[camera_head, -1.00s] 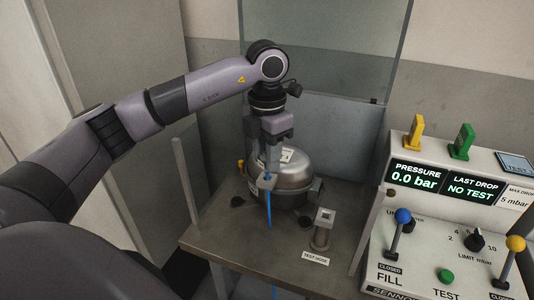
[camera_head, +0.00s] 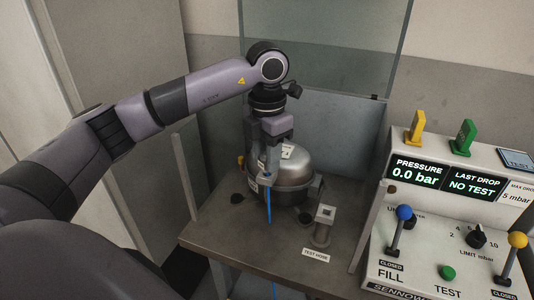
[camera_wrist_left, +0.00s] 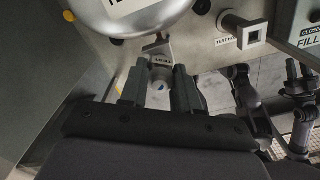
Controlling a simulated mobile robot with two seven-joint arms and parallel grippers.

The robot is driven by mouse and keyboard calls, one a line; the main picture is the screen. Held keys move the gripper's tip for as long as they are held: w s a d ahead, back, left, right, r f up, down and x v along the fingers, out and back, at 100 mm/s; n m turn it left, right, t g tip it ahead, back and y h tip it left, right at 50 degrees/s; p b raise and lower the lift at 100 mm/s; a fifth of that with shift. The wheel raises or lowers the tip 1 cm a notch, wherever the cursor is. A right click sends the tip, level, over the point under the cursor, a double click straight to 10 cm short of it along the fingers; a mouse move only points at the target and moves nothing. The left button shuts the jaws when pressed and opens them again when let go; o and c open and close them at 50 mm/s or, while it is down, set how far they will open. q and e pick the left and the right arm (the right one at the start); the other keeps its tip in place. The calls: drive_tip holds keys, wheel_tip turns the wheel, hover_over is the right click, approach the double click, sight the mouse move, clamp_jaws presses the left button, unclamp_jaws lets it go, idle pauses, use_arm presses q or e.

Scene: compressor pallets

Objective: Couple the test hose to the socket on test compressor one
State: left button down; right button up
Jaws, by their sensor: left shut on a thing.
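The test compressor (camera_head: 294,178) is a silver dome with a white label, standing on the metal table. Its lower edge also shows at the top of the left wrist view (camera_wrist_left: 150,22). My left gripper (camera_head: 268,172) points down at the compressor's near left side, shut on the grey end of the test hose. The blue hose (camera_head: 269,207) hangs down from it. In the left wrist view, the grey hose end (camera_wrist_left: 160,72) sits between my two fingers, with a small labelled piece just beyond it. I cannot tell whether it touches the socket.
A square-topped post (camera_head: 323,226) stands on the table (camera_head: 225,228) behind a "TEST HOSE" label. The test panel (camera_head: 440,230) on the right has levers, a knob and displays reading 0.0 bar and NO TEST. A glass screen (camera_head: 318,50) stands behind.

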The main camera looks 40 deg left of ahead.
use_arm(q)
drive_tip(key=shift+f+b, duration=0.4)
drive_tip(key=shift+f, duration=0.25)
drive_tip(key=c, duration=0.7)
unclamp_jaws()
drive_tip(key=shift+c, duration=0.2)
drive_tip(key=shift+r, duration=3.6)
